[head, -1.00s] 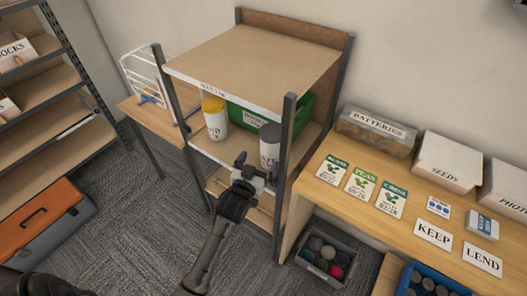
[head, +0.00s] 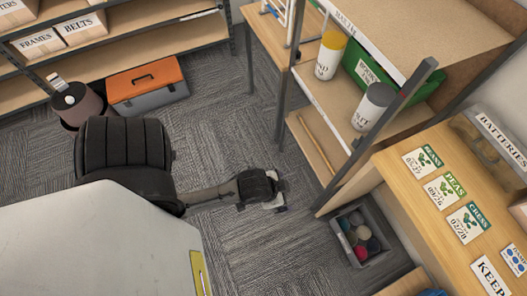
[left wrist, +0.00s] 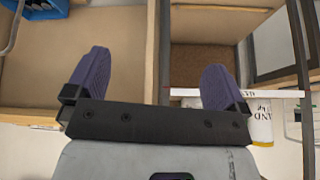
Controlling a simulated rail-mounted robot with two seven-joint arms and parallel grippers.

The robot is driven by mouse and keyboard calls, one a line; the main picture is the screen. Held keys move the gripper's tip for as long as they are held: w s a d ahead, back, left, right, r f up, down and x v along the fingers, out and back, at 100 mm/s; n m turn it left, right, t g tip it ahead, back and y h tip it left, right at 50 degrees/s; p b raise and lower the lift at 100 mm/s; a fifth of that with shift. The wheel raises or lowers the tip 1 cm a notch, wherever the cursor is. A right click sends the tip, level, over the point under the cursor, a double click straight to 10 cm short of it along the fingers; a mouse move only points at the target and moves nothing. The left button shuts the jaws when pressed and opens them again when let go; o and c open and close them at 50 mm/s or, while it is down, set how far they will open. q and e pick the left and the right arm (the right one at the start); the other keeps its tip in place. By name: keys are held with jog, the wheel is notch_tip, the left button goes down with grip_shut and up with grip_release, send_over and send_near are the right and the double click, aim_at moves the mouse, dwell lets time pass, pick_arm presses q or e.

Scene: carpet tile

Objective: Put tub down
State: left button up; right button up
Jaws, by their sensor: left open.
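A white tub with a grey lid (head: 372,108) stands upright on the middle shelf (head: 318,98) of the open shelf unit, near its front post. A white tub with a yellow lid (head: 329,57) stands upright on the same shelf, further left. It also shows upside down at the right of the left wrist view (left wrist: 261,122). My left gripper (head: 281,195) is open and empty in front of the unit, apart from both tubs. Its spread fingers show in the left wrist view (left wrist: 156,66). My right gripper is not in view.
A green crate (head: 372,72) stands behind the tubs. A grey bin (head: 362,236) of round items is low at the right, beside a wooden table (head: 420,215). An orange toolbox (head: 147,86) and a brown round container (head: 82,107) stand at the left. Carpet (head: 240,235) is clear below my gripper.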

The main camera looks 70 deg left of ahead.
pick_arm(q)
jog(key=s+d+m+g, duration=0.1)
jog(key=s+g, duration=0.1)
jog(key=s, duration=0.4)
jog(key=shift+d+f+h, duration=0.15)
jog(key=shift+d+h, duration=0.15)
jog(key=shift+d, duration=0.1)
dwell(1.8)
jog(key=shift+w+r+p, duration=0.1)
jog(key=shift+r+p, duration=0.35)
jog(key=shift+r, duration=0.05)
